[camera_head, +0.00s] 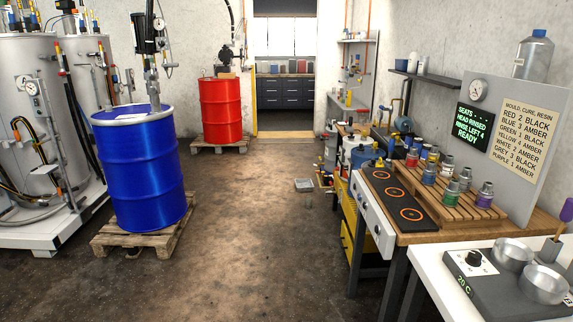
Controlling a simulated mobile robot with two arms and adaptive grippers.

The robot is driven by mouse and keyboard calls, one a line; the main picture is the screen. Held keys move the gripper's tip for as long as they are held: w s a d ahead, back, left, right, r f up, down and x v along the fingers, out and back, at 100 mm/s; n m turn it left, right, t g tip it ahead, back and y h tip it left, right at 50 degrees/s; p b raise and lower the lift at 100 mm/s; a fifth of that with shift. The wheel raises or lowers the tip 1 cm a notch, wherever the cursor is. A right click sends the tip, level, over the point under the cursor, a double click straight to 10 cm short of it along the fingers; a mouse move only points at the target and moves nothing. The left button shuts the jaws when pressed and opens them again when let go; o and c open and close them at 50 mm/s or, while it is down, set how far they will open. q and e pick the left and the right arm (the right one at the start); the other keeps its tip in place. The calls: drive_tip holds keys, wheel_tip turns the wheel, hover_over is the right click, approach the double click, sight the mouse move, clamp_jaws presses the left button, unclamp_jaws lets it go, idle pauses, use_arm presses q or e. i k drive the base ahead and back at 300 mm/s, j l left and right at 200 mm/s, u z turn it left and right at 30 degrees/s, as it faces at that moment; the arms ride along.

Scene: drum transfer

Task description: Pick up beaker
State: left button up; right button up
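I cannot single out a beaker with certainty. Two open metal cups or bowls stand at the bottom right: one at the front (544,285) and one behind it (512,254). They are on or beside a grey device (482,283) with a black knob and a display that seems to read 20 C. Neither of my grippers is in view.
A blue drum (148,180) on a pallet (108,238) stands left; a red drum (221,108) stands farther back. At right, a workbench holds a black panel with three orange rings (397,198) and a wooden rack (429,206) of several small containers. The middle floor is mostly clear.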

sight(309, 202)
drive_tip(key=i+u, duration=0.4)
drive_tip(key=i, duration=1.85)
